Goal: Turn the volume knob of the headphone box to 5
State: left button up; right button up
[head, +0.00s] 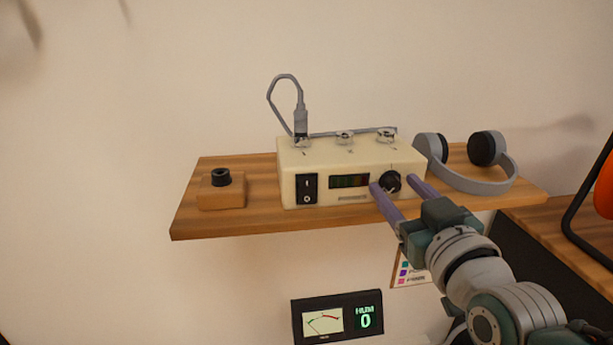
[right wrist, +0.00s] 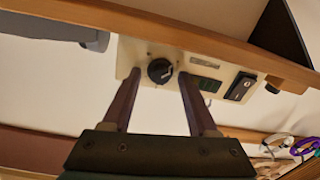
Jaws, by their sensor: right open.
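The headphone box (head: 335,157) is a cream box on a wooden shelf. Its black volume knob (head: 390,182) is at the right end of the front face. The knob also shows in the right wrist view (right wrist: 160,71), with a light pointer mark; its number cannot be read. My right gripper (head: 396,184) is open, with one purple finger on each side of the knob. In the right wrist view the fingertips (right wrist: 159,78) show gaps to the knob. Whether they reach past its front cannot be told. My left gripper is not in view.
The box has a black switch (head: 307,188), a dark display (head: 349,181) and a cable plugged in on top (head: 300,122). Grey headphones (head: 470,184) lie on the shelf (head: 250,222) at right, a wooden block (head: 221,193) at left.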

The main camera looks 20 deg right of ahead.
jog(key=shift+c, duration=0.2)
grip_shut()
dwell(0.3)
